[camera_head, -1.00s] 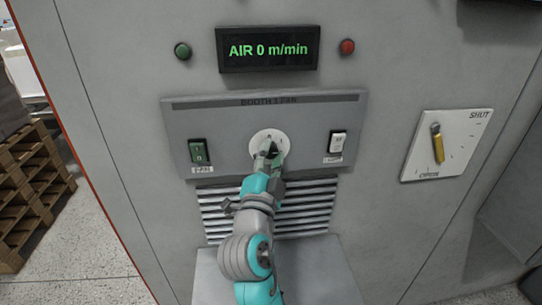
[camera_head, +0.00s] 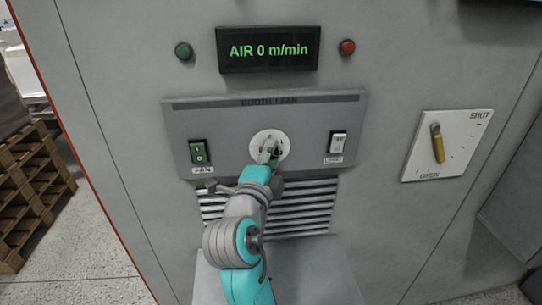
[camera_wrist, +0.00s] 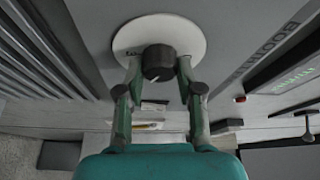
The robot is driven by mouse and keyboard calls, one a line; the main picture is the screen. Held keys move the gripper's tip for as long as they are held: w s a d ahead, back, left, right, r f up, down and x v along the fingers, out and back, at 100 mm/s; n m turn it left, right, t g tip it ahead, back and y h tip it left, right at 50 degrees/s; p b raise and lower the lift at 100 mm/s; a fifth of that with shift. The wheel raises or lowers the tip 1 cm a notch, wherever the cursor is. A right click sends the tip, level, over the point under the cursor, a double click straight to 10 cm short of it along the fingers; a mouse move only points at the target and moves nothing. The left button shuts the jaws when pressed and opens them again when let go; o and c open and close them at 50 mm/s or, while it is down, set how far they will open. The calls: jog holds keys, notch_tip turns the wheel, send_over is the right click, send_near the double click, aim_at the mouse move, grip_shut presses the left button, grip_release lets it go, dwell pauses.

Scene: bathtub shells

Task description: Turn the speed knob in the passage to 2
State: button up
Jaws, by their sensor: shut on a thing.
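The speed knob (camera_wrist: 158,62) is a dark round knob on a white dial plate (camera_head: 270,144) in the middle of the grey booth fan panel (camera_head: 230,125). My gripper (camera_head: 268,155) reaches up to it from below and covers most of it in the head view. In the wrist view my gripper (camera_wrist: 159,75) has a finger on each side of the knob and is shut on it. Some dark marks and a small white mark show on the dial plate there, but I cannot read the numbers or the knob's setting.
A display (camera_head: 268,50) above reads AIR 0 m/min, between a green lamp (camera_head: 183,51) and a red lamp (camera_head: 347,47). A FAN switch (camera_head: 199,152) and a LIGHT switch (camera_head: 338,143) flank the dial. A yellow-handled lever (camera_head: 438,148) is at right. Louvres (camera_head: 310,207) lie below.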

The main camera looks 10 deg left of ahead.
jog(key=shift+f, duration=0.1)
jog(key=o, duration=1.1)
jog(key=shift+o, duration=0.2)
jog(key=s+a, duration=0.1)
jog(key=s, duration=1.1)
jog(key=shift+a+f, duration=0.15)
jog(key=shift+f, duration=0.15)
